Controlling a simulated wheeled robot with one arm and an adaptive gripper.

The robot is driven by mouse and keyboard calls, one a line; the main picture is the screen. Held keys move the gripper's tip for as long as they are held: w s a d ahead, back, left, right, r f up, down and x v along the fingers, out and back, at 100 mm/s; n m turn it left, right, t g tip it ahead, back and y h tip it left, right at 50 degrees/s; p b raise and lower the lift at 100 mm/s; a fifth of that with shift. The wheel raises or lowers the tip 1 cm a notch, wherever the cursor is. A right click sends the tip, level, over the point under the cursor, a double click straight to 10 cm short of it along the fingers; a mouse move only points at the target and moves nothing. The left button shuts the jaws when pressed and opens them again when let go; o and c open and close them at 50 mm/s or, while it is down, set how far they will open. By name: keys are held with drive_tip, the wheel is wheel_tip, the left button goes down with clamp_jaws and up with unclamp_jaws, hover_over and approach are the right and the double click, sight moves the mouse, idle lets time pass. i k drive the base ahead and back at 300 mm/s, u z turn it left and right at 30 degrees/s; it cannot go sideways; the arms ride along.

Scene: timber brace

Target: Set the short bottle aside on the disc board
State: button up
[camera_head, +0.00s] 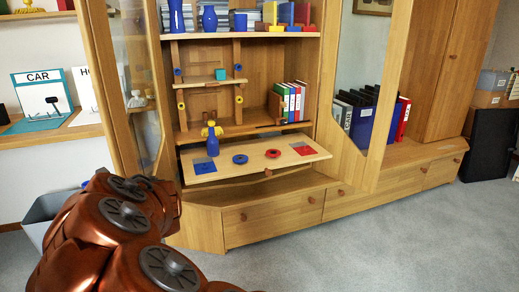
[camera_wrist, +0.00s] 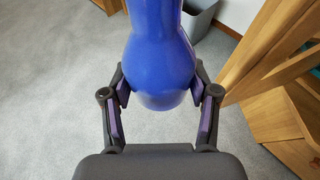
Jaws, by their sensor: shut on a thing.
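My gripper (camera_wrist: 160,92) is shut on a glossy blue bottle (camera_wrist: 160,55) in the wrist view, one finger pad on each side of its rounded end. The bottle's far end is cut off by the top of the picture, so its full height does not show. Grey carpet shows beneath it. In the head view the disc board (camera_head: 250,167) is a pale wooden shelf jutting from the cabinet, bearing a blue disc (camera_head: 240,159) and a red disc (camera_head: 273,153). My gripper and the held bottle are hidden in the head view.
The board also has a blue square (camera_head: 204,167) and a red square (camera_head: 303,150). Shelves above hold binders (camera_head: 291,101) and blue vases (camera_head: 210,19). Drawers (camera_head: 272,213) run below the board; carpet in front is clear.

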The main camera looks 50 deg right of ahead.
sight(281, 144)
drive_tip(key=z, duration=1)
drive_tip(key=i, duration=1)
drive_tip(key=u, duration=0.05)
